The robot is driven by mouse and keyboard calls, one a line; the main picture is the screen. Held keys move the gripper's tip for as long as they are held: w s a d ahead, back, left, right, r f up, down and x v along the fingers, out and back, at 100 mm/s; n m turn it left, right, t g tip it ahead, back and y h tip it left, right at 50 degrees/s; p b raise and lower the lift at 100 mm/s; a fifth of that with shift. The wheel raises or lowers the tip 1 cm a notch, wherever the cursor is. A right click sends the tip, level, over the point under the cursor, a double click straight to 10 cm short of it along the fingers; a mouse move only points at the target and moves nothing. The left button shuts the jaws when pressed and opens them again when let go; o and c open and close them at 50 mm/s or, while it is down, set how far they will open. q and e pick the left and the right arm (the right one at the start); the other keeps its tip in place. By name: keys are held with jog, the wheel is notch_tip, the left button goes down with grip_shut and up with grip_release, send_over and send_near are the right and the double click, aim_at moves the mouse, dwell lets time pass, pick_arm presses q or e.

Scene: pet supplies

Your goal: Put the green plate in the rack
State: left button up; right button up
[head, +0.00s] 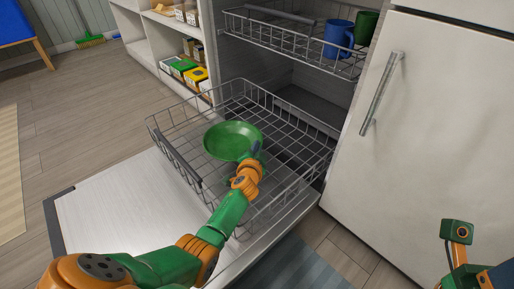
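The green plate (231,139) is in the head view, over the pulled-out lower wire rack (280,128). It looks tilted, with its inner face partly toward me. My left gripper (252,157) is at the plate's near right edge and appears shut on it. The fingertips are small and partly hidden by the wrist. I cannot tell whether the plate touches the rack's wires. My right arm shows at the lower right, and its gripper (457,232) points up, away from the rack; its fingers are not clear.
The dishwasher door (120,205) lies open below the rack. An upper rack (285,32) holds a blue mug (338,38) and a green mug (366,27). A white fridge (440,110) stands to the right. Shelves with boxes (184,68) stand behind on the left.

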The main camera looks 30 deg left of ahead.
pick_arm(q)
jog(key=o, duration=0.4)
jog(key=shift+c, duration=0.2)
jog(key=shift+r, duration=0.1)
